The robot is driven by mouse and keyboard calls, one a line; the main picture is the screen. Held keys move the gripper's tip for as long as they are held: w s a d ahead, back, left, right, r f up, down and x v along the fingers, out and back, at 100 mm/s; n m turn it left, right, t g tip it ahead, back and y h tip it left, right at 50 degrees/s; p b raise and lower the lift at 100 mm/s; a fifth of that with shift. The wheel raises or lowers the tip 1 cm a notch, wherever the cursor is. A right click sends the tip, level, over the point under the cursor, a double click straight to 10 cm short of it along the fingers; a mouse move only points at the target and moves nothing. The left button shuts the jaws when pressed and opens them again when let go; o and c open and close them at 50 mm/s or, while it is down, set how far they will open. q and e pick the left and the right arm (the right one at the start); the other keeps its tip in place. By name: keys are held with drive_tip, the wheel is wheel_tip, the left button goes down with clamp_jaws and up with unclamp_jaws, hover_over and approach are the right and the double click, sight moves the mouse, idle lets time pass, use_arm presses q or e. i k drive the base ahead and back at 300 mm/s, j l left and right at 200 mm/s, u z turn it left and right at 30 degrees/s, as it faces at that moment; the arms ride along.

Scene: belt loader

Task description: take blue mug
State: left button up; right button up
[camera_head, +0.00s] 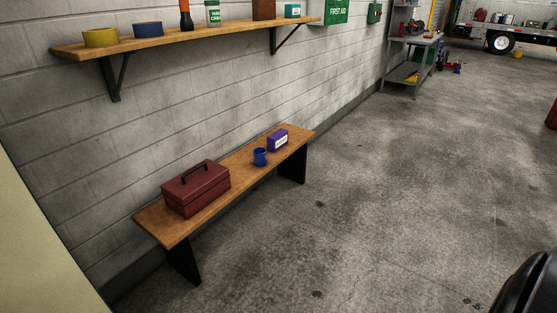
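The blue mug (260,157) stands upright on a low wooden bench (236,178) against the grey block wall. It sits just in front of a purple and white box (278,140) and to the right of a red toolbox (196,188). A small gap shows between the mug and the box. Nothing covers the mug. Neither of my grippers shows in the head view.
A wall shelf (190,37) above the bench holds tape rolls (101,38) and several containers. A dark rounded object (530,290) cuts into the lower right corner. A grey cart (412,60) stands farther back. The concrete floor before the bench is clear.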

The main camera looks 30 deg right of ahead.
sight(262, 159)
drive_tip(key=i+l+z, duration=0.65)
drive_tip(key=i, duration=0.2)
drive_tip(key=i+z, duration=0.3)
drive_tip(key=i, duration=0.2)
